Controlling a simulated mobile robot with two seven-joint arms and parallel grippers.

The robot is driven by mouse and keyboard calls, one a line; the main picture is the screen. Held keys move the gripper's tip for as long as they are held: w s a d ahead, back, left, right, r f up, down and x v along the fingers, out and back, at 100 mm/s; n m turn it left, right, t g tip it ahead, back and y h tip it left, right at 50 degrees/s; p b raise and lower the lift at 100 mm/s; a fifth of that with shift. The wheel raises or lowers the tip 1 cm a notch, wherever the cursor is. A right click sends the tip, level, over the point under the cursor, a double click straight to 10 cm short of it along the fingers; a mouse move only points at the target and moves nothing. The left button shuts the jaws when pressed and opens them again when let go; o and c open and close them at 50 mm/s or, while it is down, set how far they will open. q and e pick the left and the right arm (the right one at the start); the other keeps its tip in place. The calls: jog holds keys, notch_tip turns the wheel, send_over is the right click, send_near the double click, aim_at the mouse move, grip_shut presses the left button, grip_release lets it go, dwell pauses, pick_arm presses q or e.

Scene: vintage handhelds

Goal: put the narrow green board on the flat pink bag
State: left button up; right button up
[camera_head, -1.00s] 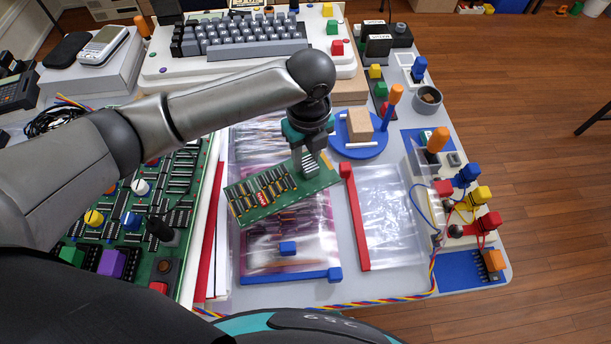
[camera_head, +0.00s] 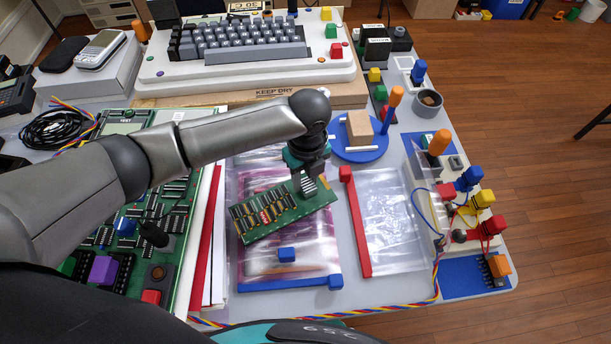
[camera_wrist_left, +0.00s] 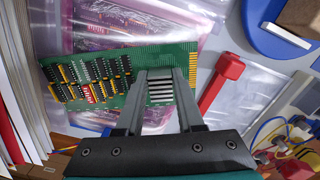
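The narrow green board (camera_head: 283,212), with rows of dark chips and yellow parts, is in my left gripper (camera_head: 307,187). In the left wrist view the fingers (camera_wrist_left: 160,92) close on a pale ribbed part on the board (camera_wrist_left: 108,75). The board is tilted in the head view and lies over the flat pink bag (camera_head: 318,252), covering its middle. I cannot tell whether board and bag touch. The pink bag also shows beyond the board in the left wrist view (camera_wrist_left: 105,20). My right gripper is not in view.
A red bar (camera_head: 356,225) and clear bag (camera_head: 395,230) are to the right. A blue round stand (camera_head: 362,150) is behind.

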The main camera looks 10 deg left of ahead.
pick_arm(q)
jog(key=o, duration=0.4)
jog(key=shift+r, duration=0.1)
jog(key=r+p, duration=0.1)
jog(key=r, duration=0.5)
jog(key=r+p, duration=0.2)
jog(key=r, duration=0.4)
jog(key=shift+s+d+r, duration=0.1)
jog(key=shift+s+d, duration=0.05)
jog(key=shift+s, duration=0.05)
